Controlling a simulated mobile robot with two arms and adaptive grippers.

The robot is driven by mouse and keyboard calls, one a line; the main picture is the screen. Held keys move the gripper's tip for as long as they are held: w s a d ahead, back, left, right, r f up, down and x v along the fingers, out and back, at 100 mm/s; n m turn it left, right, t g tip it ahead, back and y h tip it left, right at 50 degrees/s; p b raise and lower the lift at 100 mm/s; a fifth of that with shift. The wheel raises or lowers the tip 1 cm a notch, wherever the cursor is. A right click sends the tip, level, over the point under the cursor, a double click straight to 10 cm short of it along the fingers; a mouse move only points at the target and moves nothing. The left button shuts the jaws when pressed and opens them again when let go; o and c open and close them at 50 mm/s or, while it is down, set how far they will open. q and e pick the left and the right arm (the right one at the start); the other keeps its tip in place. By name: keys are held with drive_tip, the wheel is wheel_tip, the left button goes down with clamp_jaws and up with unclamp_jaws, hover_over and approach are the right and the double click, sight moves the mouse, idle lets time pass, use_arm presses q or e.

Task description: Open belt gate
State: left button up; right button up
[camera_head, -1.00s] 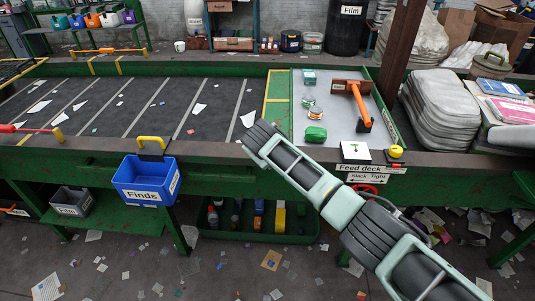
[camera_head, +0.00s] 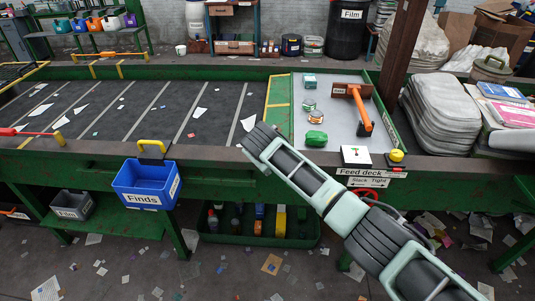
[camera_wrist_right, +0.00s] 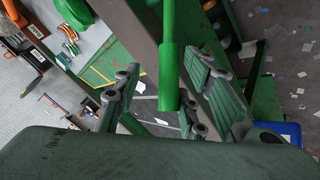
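No part is clearly marked as the belt gate, and I cannot tell which it is. A bright green round bar (camera_wrist_right: 170,75) enters from the top of the right wrist view, its end between the fingers of my right gripper (camera_wrist_right: 165,97). The fingers are spread, with a gap to the bar on the left; I cannot tell if the right side touches. In the head view my right arm reaches across the front rail (camera_head: 225,156), and its fingers cannot be made out. The dark belt (camera_head: 120,115) meets the feed deck (camera_head: 335,105) at the right. My left gripper is not in view.
An orange lever (camera_head: 361,112) and a green bundle (camera_head: 316,139) are on the feed deck. A yellow button (camera_head: 396,156) sits at the front edge. The blue Finds bin (camera_head: 146,184) hangs on the rail. Red-orange bars (camera_head: 33,132) lie at the belt's left.

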drive_tip(key=v, duration=1.1)
